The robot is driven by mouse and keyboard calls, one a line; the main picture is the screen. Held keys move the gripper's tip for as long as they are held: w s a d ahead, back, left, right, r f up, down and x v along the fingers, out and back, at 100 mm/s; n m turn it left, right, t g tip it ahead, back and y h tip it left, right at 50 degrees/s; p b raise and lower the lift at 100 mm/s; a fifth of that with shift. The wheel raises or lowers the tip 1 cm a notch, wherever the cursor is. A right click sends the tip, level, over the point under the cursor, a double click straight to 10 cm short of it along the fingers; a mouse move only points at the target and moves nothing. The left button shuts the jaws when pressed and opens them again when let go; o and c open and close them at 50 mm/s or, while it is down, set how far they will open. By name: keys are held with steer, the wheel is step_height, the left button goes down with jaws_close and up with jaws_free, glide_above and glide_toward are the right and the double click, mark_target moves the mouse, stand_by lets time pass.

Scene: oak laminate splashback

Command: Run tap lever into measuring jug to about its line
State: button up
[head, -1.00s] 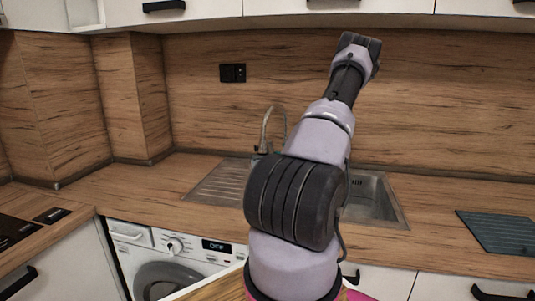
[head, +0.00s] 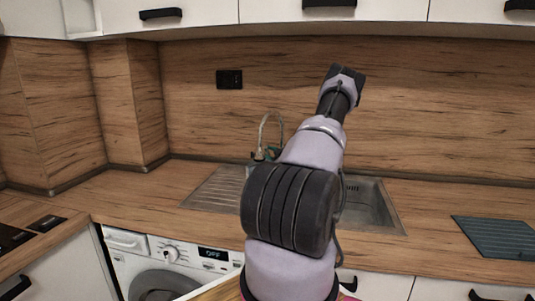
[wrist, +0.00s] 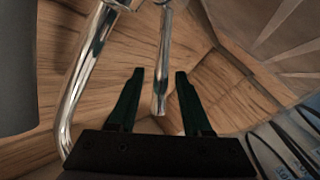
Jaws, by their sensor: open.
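The chrome tap (head: 262,130) rises behind the sink in the head view, its curved neck partly behind my arm. In the wrist view the tap's thick chrome tube (wrist: 88,75) runs down the left side. A thinner chrome bar (wrist: 164,60), which looks like the tap lever, lies between my fingers with gaps on both sides. My gripper (wrist: 160,73) is open around it, with dark green fingers. In the head view dark green finger parts show at the tap's base. I cannot make out the measuring jug; my arm hides much of the sink.
The steel sink (head: 376,205) shows right of my arm, its ribbed drainer (head: 213,188) on the left. A dark ribbed mat (head: 497,237) lies on the right counter. A pale object with blue marks (wrist: 295,150) at lower right in the wrist view is unclear.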

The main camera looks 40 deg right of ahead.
steer(key=shift+c, duration=0.3)
jaws_close()
stand_by(1.2)
